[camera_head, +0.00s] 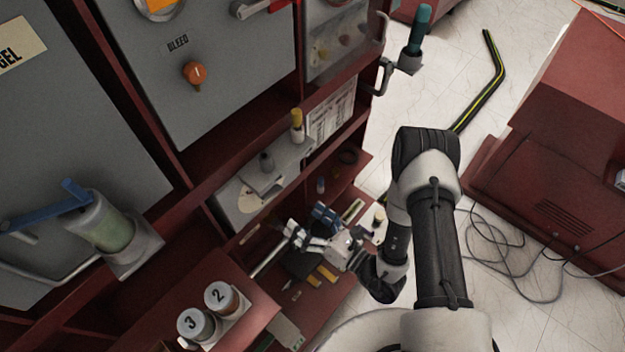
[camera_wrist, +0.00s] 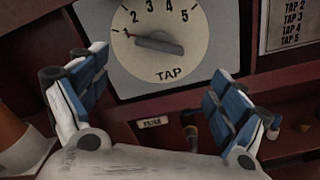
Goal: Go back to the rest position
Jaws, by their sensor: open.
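My gripper (camera_head: 312,228) is in front of the lower part of the red cabinet in the head view. In the wrist view its two blue-padded fingers (camera_wrist: 160,100) stand wide apart with nothing between them. Beyond them is a grey TAP dial plate (camera_wrist: 205,65) with a round cream dial numbered up to 5. The dark pointer (camera_wrist: 158,42) on it points left, near the 1. My gripper looks apart from the dial, though the exact gap is hard to tell.
An open drawer or shelf holds jars marked 2 and 3 (camera_head: 208,312), left of my gripper. Small tools lie on a low red shelf (camera_head: 325,300) below it. An orange BLEED knob (camera_head: 195,73) is higher up. Cables (camera_head: 520,262) lie on the floor at right, beside a red cabinet (camera_head: 555,170).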

